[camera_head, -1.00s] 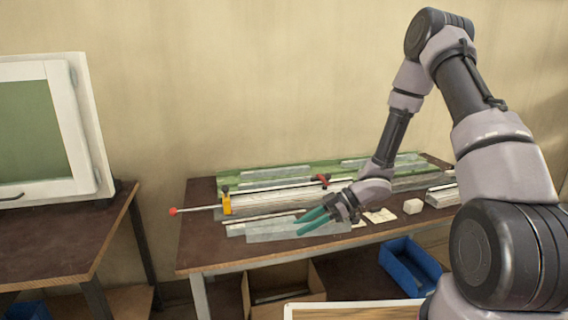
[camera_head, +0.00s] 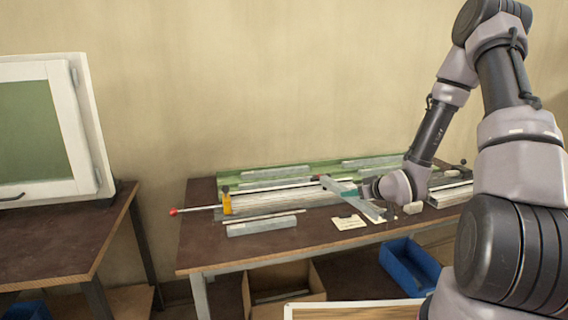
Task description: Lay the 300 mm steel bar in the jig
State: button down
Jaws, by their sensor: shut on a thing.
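My gripper (camera_head: 352,189), with teal fingers, is shut on a flat grey bar (camera_head: 345,194) over the right half of the bench. The bar slants in the picture from upper left to lower right. Its length cannot be read, and the gripper covers part of it. The jig (camera_head: 275,203) is a long pale bed with a yellow clamp block (camera_head: 227,204) at its left end and a rod with a red knob (camera_head: 173,212). The held bar's upper left end overlaps the jig's right part in view; I cannot tell whether they touch.
A grey bar (camera_head: 262,228) lies at the bench's front left, with a thin rod (camera_head: 262,217) behind it. More bars lie on a green rack (camera_head: 300,170) at the back. Paper notes (camera_head: 349,222) lie at the front. A blue bin (camera_head: 408,266) stands below.

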jog(key=w+d+r+m+t+h, duration=0.1)
jog(key=w+d+m+h, duration=0.4)
jog(key=d, duration=0.1)
jog(key=shift+w+h, duration=0.25)
jog(key=shift+h, duration=0.05)
jog(key=v, duration=0.5)
jog(key=shift+s+d, duration=0.1)
jog(key=shift+s, duration=0.35)
